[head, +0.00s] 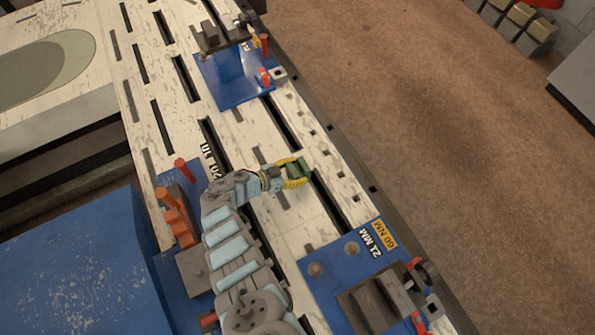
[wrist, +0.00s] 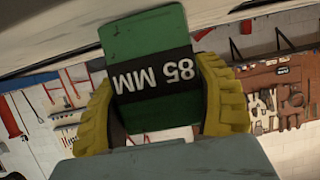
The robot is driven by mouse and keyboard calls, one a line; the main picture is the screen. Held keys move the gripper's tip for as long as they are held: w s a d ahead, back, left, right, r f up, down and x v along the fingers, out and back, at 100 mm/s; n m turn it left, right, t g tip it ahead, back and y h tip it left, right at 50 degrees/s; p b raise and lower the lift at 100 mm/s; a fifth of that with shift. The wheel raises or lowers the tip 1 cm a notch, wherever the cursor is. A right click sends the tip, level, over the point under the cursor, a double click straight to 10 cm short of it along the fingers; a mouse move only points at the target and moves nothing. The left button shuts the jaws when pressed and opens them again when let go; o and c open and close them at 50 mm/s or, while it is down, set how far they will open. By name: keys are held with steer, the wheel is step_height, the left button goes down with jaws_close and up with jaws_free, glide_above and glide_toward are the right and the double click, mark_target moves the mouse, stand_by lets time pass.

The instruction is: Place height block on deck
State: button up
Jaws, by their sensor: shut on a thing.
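The height block (wrist: 146,38) is green with a black band reading "85 MM", which appears upside down in the wrist view. My gripper (wrist: 165,95) has yellow ribbed fingers shut on the block from both sides. In the head view the green block (head: 301,167) shows at the tip of my gripper (head: 292,172), over the pale worn slotted deck (head: 285,215). I cannot tell from these views whether the block touches the deck.
A blue plate with a clamp (head: 240,83) lies further up the deck. Another blue plate (head: 325,290), marked "21 MM" and "60 NM", lies below right. Orange-red parts (head: 175,212) stand left of my arm. Bare deck lies between the plates.

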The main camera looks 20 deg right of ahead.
mark_target(289, 173)
steer(key=shift+r, duration=0.1)
steer(key=o, duration=1.3)
steer(key=shift+c, duration=0.2)
steer(key=shift+p+v, duration=0.6)
steer(key=shift+v, duration=2.2)
